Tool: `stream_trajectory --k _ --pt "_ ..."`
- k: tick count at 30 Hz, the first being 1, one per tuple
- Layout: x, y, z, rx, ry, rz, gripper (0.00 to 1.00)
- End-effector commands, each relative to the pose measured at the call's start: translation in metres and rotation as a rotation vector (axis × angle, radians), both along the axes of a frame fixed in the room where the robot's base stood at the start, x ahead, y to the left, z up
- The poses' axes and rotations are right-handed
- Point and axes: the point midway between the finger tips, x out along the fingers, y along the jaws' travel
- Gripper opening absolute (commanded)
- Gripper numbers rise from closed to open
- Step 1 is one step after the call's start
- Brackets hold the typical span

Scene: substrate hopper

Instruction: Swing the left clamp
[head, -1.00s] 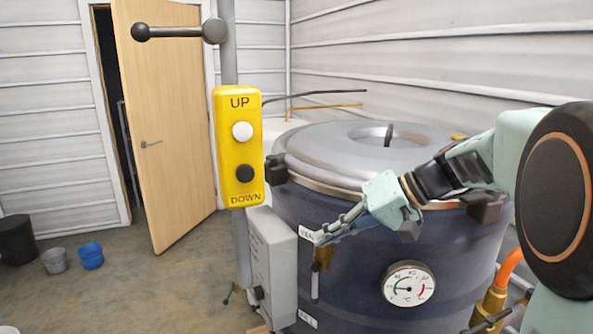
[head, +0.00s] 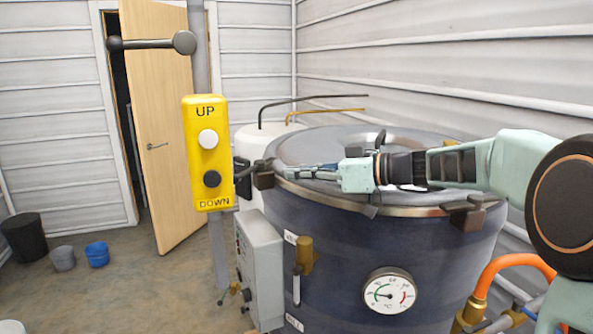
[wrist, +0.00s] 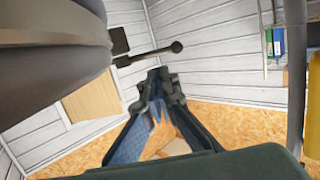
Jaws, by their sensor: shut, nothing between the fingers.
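The left clamp (head: 263,175) is a dark block on the left rim of the dark blue hopper (head: 345,250). A dark piece beside it runs behind the yellow button box. In the wrist view a dark ball-ended lever (wrist: 150,54), apparently this clamp's, sticks out from a dark block near the lid. My gripper (head: 290,172) is shut and empty, pointing left at rim height, close to the clamp block in the picture; contact cannot be told. In the wrist view its fingertips (wrist: 161,82) appear just below the lever.
The yellow UP/DOWN box (head: 208,153) hangs on a grey pole left of the clamp. The grey lid (head: 320,145) lies beyond my gripper. A second clamp (head: 468,213) is on the right rim. A grey cabinet (head: 260,265) stands below.

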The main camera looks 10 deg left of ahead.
Motion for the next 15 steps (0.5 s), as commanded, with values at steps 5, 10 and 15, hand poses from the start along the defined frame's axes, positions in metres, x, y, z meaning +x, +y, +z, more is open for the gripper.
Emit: stream_trajectory --k 5,10,15 --pt "0.009 0.04 -0.004 0.001 0.004 0.004 0.0" --pt "0.017 0.072 -0.011 0.0 0.004 0.002 0.0" --pt "0.023 0.094 -0.016 0.0 0.003 0.002 0.0"
